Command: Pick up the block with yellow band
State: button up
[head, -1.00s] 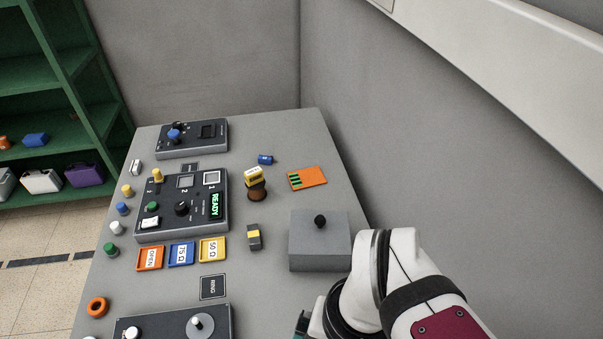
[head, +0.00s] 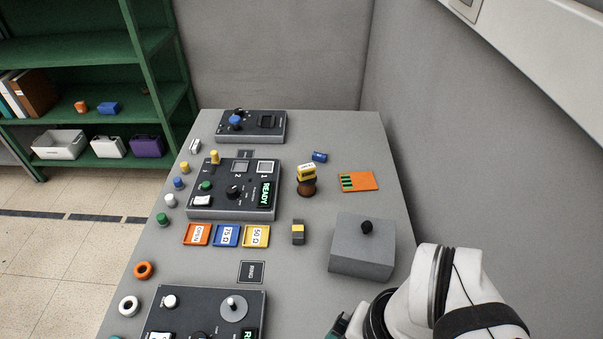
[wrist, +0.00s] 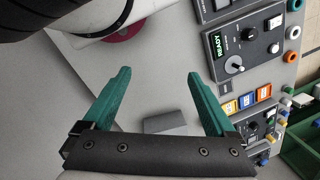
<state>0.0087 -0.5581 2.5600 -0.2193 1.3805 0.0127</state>
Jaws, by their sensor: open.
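The block with yellow band (head: 298,232) is small and dark grey with a yellow stripe. In the head view it lies on the grey table, right of the yellow 50 Ω tray (head: 257,236) and left of a grey box. My gripper (wrist: 158,74) has teal fingers spread wide, with nothing held between them in the wrist view. In the head view only a bit of the gripper shows at the bottom edge, nearer the camera than the block and apart from it. I cannot make out the block in the wrist view.
A grey box with a black knob (head: 362,246) stands right of the block. A yellow-topped piece on a brown base (head: 307,180), a blue cylinder (head: 320,156) and an orange card (head: 358,182) lie behind it. The READY panel (head: 235,190) is at left.

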dwell(0.3)
jog(key=shift+c, duration=1.3)
jog(key=n+t+h, duration=0.1)
jog(key=n+t, duration=0.2)
jog(key=t, duration=0.6)
send_near(298, 230)
jog(key=shift+s+d+f, duration=0.4)
jog(key=shift+f, duration=0.05)
jog(key=f+n+t, duration=0.1)
jog(key=w+a+f+t, duration=0.1)
jog(key=shift+w+f+n+t+h, duration=0.25)
jog(key=shift+f+n+t+h, duration=0.05)
jog(key=shift+f+n+h, duration=0.1)
jog(key=shift+w+a+f+n+t, duration=0.1)
jog(key=shift+a+f+n+t, duration=0.1)
jog(key=shift+n+t, duration=0.1)
jog(key=x, duration=0.7)
jog(key=shift+w, duration=0.3)
